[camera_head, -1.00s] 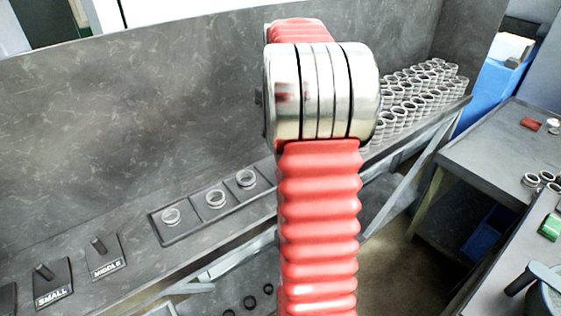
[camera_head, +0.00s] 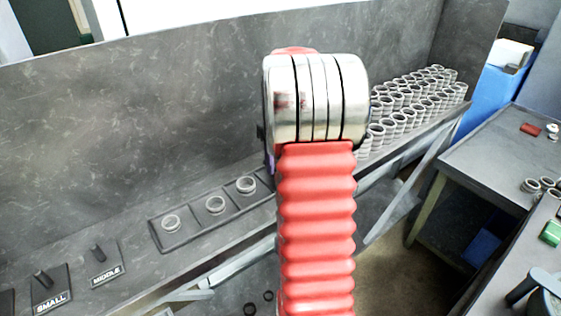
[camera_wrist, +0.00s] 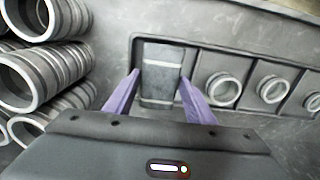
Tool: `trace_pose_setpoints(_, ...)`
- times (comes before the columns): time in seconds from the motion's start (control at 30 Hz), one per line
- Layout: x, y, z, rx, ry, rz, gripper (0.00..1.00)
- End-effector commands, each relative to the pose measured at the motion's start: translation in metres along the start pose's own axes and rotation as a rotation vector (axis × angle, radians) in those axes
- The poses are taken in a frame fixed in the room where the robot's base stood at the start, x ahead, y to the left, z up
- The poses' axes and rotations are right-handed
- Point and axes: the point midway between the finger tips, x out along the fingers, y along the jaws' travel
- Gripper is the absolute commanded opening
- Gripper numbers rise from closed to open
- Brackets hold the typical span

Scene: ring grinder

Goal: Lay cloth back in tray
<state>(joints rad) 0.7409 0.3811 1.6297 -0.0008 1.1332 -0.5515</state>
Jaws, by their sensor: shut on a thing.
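The cloth (camera_wrist: 162,72) is a flat grey rectangle with a darker edge, seen in the wrist view between my fingertips. My gripper (camera_wrist: 158,80) has two purple fingers, one along each side of the cloth, shut on it. The cloth is over or in the end compartment of the dark tray (camera_wrist: 247,82); I cannot tell whether it touches the tray floor. The tray's other compartments each hold a metal ring. In the head view the tray (camera_head: 165,245) shows with three rings, while my red arm hides the cloth and most of the gripper.
Many stacked metal rings (camera_wrist: 45,75) stand close to the left of my gripper in the wrist view, and right of my arm in the head view (camera_head: 415,100). A tall grey back panel (camera_head: 140,120) rises behind the bench.

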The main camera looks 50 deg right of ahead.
Motion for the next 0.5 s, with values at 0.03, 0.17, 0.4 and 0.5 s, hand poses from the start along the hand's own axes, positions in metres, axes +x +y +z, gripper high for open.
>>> trace_pose_setpoints(0.03, 0.0027, 0.0002, -0.0002, 0.000, 0.001, 0.001, 0.14)
trace_pose_setpoints(0.17, 0.0033, 0.0004, -0.0003, 0.000, 0.002, 0.001, 0.14)
trace_pose_setpoints(0.4, 0.0053, 0.0005, -0.0001, 0.001, 0.002, 0.001, 0.14)
trace_pose_setpoints(0.5, 0.0073, 0.0005, 0.0000, 0.001, 0.001, 0.001, 0.14)
